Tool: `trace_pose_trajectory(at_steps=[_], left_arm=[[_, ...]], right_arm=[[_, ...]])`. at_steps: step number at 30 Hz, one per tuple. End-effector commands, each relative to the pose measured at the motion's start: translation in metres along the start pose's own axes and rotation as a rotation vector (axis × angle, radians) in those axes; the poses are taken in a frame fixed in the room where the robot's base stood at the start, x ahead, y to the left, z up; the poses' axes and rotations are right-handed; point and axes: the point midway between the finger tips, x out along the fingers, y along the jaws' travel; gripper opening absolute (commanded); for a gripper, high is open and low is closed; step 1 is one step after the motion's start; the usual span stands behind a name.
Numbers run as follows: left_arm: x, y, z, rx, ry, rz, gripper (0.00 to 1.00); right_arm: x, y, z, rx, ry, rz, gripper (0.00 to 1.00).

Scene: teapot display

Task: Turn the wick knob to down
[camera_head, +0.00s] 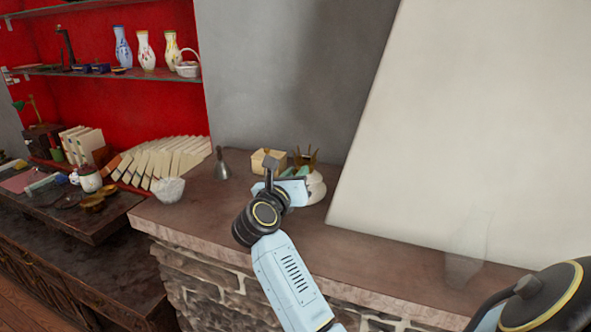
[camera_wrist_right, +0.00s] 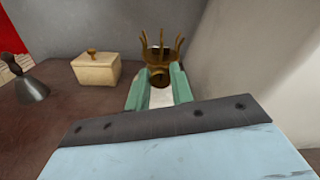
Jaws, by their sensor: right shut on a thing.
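The oil lamp has a white body (camera_head: 316,188) and a brass crown-like burner (camera_head: 305,158) with upright prongs. It stands on the stone ledge, partly hidden by my right gripper in the head view. The wrist view shows the burner (camera_wrist_right: 161,50) straight ahead, its prongs pointing up. My right gripper (camera_wrist_right: 157,82) has its two green fingers on either side of the brass part low on the burner, where the wick knob (camera_wrist_right: 158,77) is. It is shut on the knob, which is mostly hidden between the fingers. My left gripper is not in view.
A cream box (camera_wrist_right: 96,68) and a grey bell (camera_wrist_right: 31,85) stand left of the lamp. A pale slanted panel (camera_head: 460,130) rises close on the right. A clear glass vase (camera_head: 466,245) stands further right.

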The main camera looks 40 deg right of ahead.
Motion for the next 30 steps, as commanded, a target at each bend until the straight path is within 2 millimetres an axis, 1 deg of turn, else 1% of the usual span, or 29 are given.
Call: trace_pose_trajectory(at_steps=[6,7,11,19,22,26,30], left_arm=[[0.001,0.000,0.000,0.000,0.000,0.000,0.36],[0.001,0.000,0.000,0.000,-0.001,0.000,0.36],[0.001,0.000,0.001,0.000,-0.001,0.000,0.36],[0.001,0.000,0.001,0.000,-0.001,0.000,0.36],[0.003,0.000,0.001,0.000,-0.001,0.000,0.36],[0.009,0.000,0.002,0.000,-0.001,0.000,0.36],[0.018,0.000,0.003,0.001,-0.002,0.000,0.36]], right_arm=[[0.000,0.000,-0.001,-0.001,0.000,-0.001,0.00],[0.000,0.000,-0.001,-0.001,0.000,-0.001,0.27],[0.000,0.000,-0.001,0.000,0.000,-0.001,0.44],[-0.001,0.000,-0.001,0.002,0.000,0.000,0.44],[-0.006,0.001,-0.001,0.003,0.000,0.001,0.44],[-0.025,0.001,-0.003,0.007,0.002,0.002,0.44],[-0.057,0.002,-0.004,0.007,0.004,0.003,0.44]])
